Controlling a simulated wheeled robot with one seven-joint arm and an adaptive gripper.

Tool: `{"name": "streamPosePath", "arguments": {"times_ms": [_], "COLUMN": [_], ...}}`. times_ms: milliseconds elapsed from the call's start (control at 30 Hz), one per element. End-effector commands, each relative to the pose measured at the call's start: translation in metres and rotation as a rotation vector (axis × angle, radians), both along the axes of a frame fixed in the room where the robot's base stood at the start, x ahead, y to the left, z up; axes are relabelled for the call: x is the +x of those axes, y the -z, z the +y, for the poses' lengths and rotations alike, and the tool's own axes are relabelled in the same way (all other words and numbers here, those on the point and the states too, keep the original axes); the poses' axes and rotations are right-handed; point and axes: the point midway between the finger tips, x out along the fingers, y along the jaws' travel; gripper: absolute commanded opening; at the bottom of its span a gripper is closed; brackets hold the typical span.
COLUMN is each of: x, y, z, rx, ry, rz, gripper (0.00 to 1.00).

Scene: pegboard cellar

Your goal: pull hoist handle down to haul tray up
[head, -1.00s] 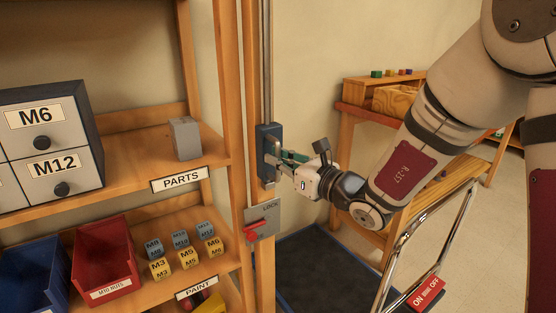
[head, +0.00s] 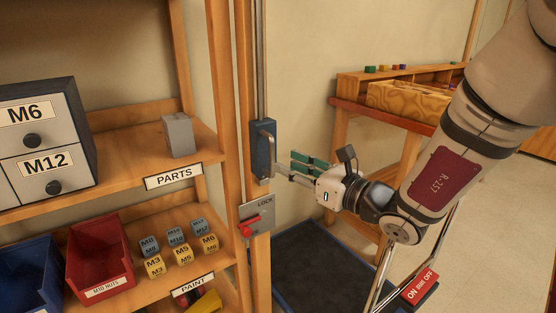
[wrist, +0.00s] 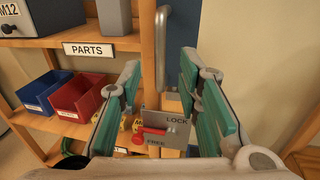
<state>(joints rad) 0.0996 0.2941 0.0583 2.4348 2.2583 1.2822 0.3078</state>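The hoist handle (head: 270,150) is a silver bar on a blue-grey block, on a rail along the wooden post. It also shows in the wrist view (wrist: 161,50), upright, beyond and between my fingers. My gripper (head: 286,165) is open, with its green-padded fingers (wrist: 160,78) spread. It is just right of the handle and does not grip it; whether a fingertip touches is unclear. Below the handle is a grey LOCK plate (head: 265,210) with a red lever (head: 250,220). The lever lies near the word FREE in the wrist view. I cannot make out the tray for certain.
Shelves at left hold a drawer unit (head: 40,130), a grey block (head: 179,135), a red bin (head: 100,255), a blue bin (head: 30,275) and several labelled cubes. A dark blue-edged panel (head: 325,270) lies low beneath my gripper. A wooden bench (head: 360,110) stands behind.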

Motion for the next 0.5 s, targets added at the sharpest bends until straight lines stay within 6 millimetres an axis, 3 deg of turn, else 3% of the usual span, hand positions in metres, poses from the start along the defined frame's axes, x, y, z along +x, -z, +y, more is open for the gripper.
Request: {"name": "streamPosePath", "arguments": {"times_ms": [200, 500], "x": [-0.027, -0.039], "y": [0.001, 0.001], "z": [-0.028, -0.039], "rx": [0.001, 0.000], "ry": [0.003, 0.000], "rz": [0.002, 0.003], "gripper": [0.32, 0.32]}}
